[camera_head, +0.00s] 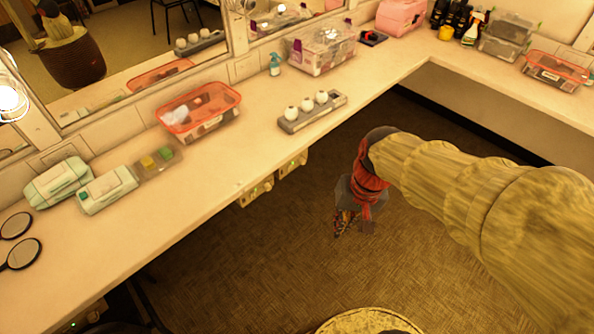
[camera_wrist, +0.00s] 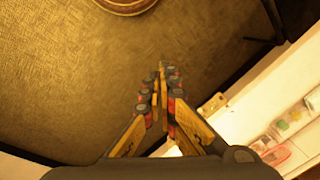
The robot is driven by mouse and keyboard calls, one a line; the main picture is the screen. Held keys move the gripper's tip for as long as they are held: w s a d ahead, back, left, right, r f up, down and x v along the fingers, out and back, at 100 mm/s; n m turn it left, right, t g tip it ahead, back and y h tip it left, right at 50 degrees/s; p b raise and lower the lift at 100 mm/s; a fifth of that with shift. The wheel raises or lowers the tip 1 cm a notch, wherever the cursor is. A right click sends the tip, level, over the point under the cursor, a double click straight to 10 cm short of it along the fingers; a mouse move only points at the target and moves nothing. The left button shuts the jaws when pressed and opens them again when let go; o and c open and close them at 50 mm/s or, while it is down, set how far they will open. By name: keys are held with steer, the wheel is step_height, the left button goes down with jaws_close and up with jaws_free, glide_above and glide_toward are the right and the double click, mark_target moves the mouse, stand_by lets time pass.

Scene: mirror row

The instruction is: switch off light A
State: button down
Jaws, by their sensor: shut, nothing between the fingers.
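Two small brass-coloured boxes, which look like switch boxes, hang under the front edge of the long counter in the head view: the left box (camera_head: 255,192) and the right box (camera_head: 292,164). No letter can be read on either, so I cannot tell which belongs to light A. A lit round bulb (camera_head: 9,99) shows at the far left. My gripper (camera_head: 350,226) is shut and empty, over the floor to the right of the boxes and apart from them. In the wrist view its fingers (camera_wrist: 161,72) are together, and one brass-coloured box (camera_wrist: 212,105) shows to their right.
The long counter (camera_head: 190,205) holds an orange-rimmed bin (camera_head: 200,124), a grey strip with white knobs (camera_head: 312,111) and pale green cases (camera_head: 106,190). A round yellowish object (camera_head: 368,322) sits at the bottom. The carpet (camera_head: 280,235) around my gripper is clear.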

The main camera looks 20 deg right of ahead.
steer(key=w+a+f+m+t+y+p, duration=0.25)
steer(key=w+f+m+y, duration=0.45)
steer(key=w+f+m, duration=0.95)
steer(key=w+d+f+m+t+h, duration=0.1)
steer(key=w+d+f+m, duration=0.3)
steer(key=w, duration=0.4)
steer(key=w+d+f+m+t+h, duration=0.2)
steer(key=w+d+f+m+t, duration=0.2)
steer(key=w, duration=0.4)
steer(key=shift+w+d+m, duration=0.2)
steer(key=shift+d+m, duration=0.3)
steer(key=shift+m, duration=0.65)
steer(key=shift+f+t, duration=0.1)
steer(key=shift+t, duration=0.15)
steer(key=b, duration=0.4)
glide_toward(290, 168)
steer(key=x, duration=0.4)
steer(key=f+x, duration=0.1)
steer(key=x, duration=0.1)
steer(key=shift+s+d, duration=0.3)
steer(key=shift+s, duration=0.05)
